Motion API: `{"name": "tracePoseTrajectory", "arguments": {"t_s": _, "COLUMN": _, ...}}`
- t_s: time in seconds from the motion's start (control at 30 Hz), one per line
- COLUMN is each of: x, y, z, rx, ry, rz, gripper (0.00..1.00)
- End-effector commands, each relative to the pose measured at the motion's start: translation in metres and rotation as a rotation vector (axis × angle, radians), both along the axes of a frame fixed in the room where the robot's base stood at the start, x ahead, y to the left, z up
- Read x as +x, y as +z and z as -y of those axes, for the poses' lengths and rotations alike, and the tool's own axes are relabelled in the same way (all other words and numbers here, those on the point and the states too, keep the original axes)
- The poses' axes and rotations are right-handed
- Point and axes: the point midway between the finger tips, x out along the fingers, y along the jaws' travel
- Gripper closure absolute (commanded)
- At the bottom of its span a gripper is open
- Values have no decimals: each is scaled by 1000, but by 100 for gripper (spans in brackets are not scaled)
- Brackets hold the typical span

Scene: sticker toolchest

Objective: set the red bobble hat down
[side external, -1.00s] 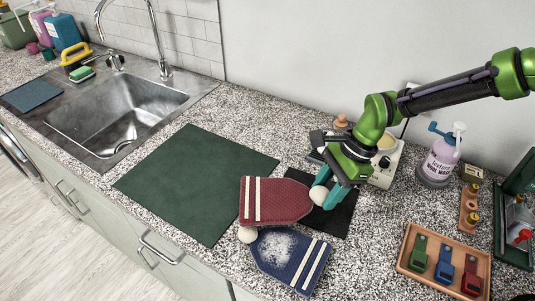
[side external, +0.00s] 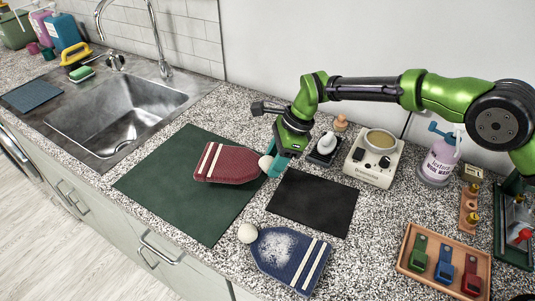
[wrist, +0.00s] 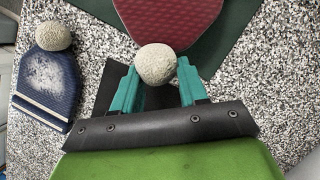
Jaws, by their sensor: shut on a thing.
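The red bobble hat (side external: 228,164) has two cream stripes at its left end and a cream bobble at its right end. It is over the right part of the dark green mat (side external: 165,190); I cannot tell whether it touches the mat. My gripper (side external: 273,164) is shut on its bobble. In the wrist view the bobble (wrist: 155,64) sits between my teal fingers (wrist: 155,85), with the red hat (wrist: 168,20) extending beyond it. The hat's striped end is outside the wrist view.
A blue bobble hat (side external: 290,262) with a whitish patch lies on the speckled counter at the front. A black mat (side external: 313,203) lies bare to the right of the green mat. A white device (side external: 373,158) and a wooden tray (side external: 410,262) are farther right. The sink (side external: 115,118) is at left.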

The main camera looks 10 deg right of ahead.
Motion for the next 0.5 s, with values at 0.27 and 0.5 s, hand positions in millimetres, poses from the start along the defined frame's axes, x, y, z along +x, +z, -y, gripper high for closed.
{"name": "tracePoseTrajectory", "arguments": {"t_s": 0.27, "x": 18, "y": -2, "z": -13, "rx": 2, "ry": 1, "rz": 2, "gripper": 94}}
{"name": "tracePoseTrajectory", "arguments": {"t_s": 0.5, "x": 19, "y": -20, "z": -13, "rx": 0, "ry": 0, "rz": -2, "gripper": 94}}
